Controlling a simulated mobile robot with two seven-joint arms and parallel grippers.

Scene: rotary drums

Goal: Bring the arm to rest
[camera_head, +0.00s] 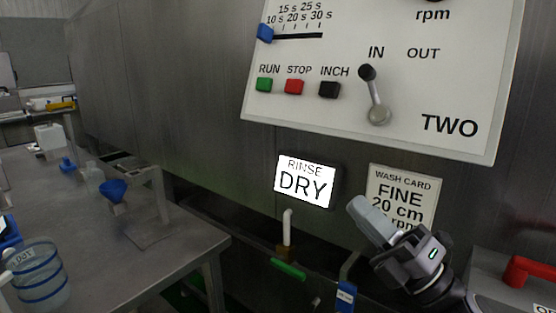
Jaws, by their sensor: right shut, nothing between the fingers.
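My right gripper (372,215) comes up from the bottom right, its fingers shut with nothing between them. It points up and left and overlaps the lower left of the wash card (400,185) in the picture; I cannot tell if it touches anything. The control panel labelled TWO (345,140) is above it, with green, red and black buttons and a lever (374,95) under the words IN and OUT. A lit sign (305,183) reads DRY brightly, with RINSE dim above. My left gripper is not in view.
A metal table (150,260) at the left carries a clear container with blue bands (40,275) and a blue funnel (113,190) on a stand. A white pipe (287,228) rises below the sign. A red handle (528,270) is at the right, close to my right arm.

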